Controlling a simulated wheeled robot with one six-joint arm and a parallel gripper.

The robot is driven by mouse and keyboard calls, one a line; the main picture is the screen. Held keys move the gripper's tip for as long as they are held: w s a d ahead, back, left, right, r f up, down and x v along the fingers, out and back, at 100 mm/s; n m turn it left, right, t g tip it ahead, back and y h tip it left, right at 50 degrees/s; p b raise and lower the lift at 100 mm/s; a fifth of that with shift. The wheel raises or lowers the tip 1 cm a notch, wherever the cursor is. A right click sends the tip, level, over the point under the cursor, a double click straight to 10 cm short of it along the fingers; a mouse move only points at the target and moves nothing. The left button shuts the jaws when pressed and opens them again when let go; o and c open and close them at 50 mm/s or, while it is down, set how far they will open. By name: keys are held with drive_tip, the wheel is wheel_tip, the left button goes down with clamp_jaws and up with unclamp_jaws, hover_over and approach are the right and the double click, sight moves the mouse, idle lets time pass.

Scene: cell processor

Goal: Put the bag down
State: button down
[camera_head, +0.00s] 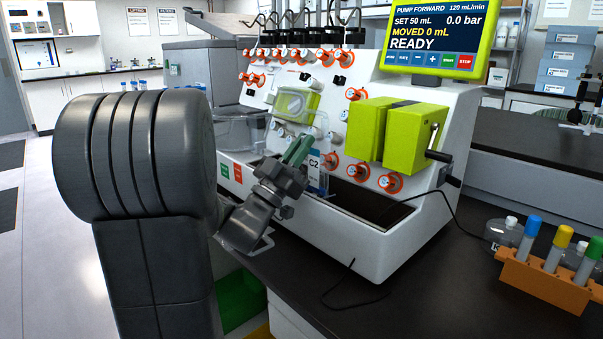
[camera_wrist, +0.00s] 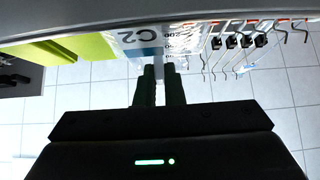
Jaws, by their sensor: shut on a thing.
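The bag (camera_head: 314,163) is clear with a white label reading C2. It hangs in front of the white cell processor (camera_head: 400,215), among its orange-ringed knobs. My gripper (camera_head: 298,150) is shut on the bag, its green fingers at the label's left side. In the wrist view the bag (camera_wrist: 142,38) shows its C2 label upside down, just beyond the fingertips of my gripper (camera_wrist: 160,72). My arm and gripper hide part of the bag in the head view.
A green pump block (camera_head: 405,132) with a crank sticks out right of the bag. A screen (camera_head: 433,38) reading READY stands above it. Hooks line the processor's top. An orange rack (camera_head: 540,283) with capped tubes and a cable (camera_head: 350,300) are on the dark bench at right.

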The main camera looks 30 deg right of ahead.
sight(310, 154)
drive_tip(key=shift+f+b, duration=0.6)
drive_tip(key=shift+f, duration=1.65)
drive_tip(key=shift+f, duration=0.1)
drive_tip(key=shift+f+b, duration=0.15)
drive_tip(key=shift+b, duration=0.15)
drive_tip(key=c, duration=1.5)
unclamp_jaws()
drive_tip(key=shift+c, duration=0.2)
drive_tip(key=shift+a+r+p, duration=0.1)
drive_tip(key=shift+r+p, duration=0.2)
drive_tip(key=shift+p, duration=0.15)
drive_tip(key=s+a+p, duration=0.1)
drive_tip(key=s+a, duration=0.2)
drive_tip(key=a, duration=0.9)
drive_tip(key=shift+s+a+f, duration=0.15)
drive_tip(key=shift+s+f, duration=0.15)
drive_tip(key=shift+f, duration=0.15)
